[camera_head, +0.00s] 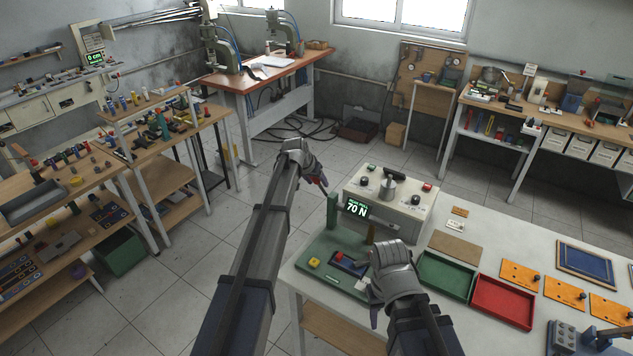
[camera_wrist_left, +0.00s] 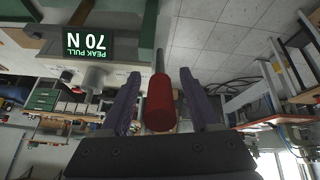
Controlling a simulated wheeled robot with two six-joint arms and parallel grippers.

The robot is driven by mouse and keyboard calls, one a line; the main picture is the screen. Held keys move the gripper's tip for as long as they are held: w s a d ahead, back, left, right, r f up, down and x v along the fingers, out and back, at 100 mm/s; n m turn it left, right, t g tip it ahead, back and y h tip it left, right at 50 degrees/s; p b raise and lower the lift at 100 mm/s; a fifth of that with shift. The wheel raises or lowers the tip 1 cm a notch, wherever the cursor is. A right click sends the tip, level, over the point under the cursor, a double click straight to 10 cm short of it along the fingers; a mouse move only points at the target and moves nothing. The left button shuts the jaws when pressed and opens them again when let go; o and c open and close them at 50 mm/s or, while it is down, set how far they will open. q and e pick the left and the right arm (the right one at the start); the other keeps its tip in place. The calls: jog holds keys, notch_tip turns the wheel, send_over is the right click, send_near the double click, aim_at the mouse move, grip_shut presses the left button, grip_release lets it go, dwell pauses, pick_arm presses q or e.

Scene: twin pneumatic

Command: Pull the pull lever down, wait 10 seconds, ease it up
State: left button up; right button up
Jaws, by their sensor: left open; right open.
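The pull lever's red handle (camera_wrist_left: 160,104) shows in the left wrist view on a thin grey rod. It lies between the two purple fingers of my left gripper (camera_head: 319,181), which is open with gaps at both sides of the handle. In the head view the lever is mostly hidden by my left gripper, left of the grey test box (camera_head: 410,208). The box's display (camera_head: 357,208) reads 70 N; in the left wrist view the display (camera_wrist_left: 90,45) appears upside down with the words "PEAK PULL". My right gripper (camera_head: 368,283) is open over the front of the green base.
The green base (camera_head: 318,250) carries a yellow part (camera_head: 314,262) and a dark block with a red piece (camera_head: 340,257). A green tray (camera_head: 445,274) and a red tray (camera_head: 503,301) lie right of my right gripper. Open floor lies left of the bench.

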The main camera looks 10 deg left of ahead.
pick_arm(q)
jog(key=p+v, duration=0.6)
jog(key=v, duration=0.2)
jog(key=shift+d+p, duration=0.1)
jog(key=shift+p, duration=0.3)
jog(key=shift+f, duration=0.1)
jog(key=shift+w, duration=0.1)
jog(key=s+d+f+n+g+y, duration=0.1)
jog(key=s+d+f+g, duration=0.15)
jog(key=s, duration=1.45)
jog(key=s+d+f+n+g+y, duration=0.1)
jog(key=s+d+g, duration=0.15)
jog(key=s, duration=1.55)
jog(key=s+d+f+m+b, duration=0.1)
jog(key=d+f+b, duration=0.2)
jog(key=f+b, duration=0.4)
jog(key=s+d+f+m+y+b, duration=0.1)
jog(key=s+d+f+b, duration=0.1)
jog(key=d+f+b, duration=0.2)
jog(key=s+d+f+m+g+b, duration=0.1)
jog(key=s+d+f+m+b, duration=0.1)
jog(key=f+b, duration=0.9)
jog(key=shift+d+b, duration=0.45)
jog(key=shift+d, duration=0.25)
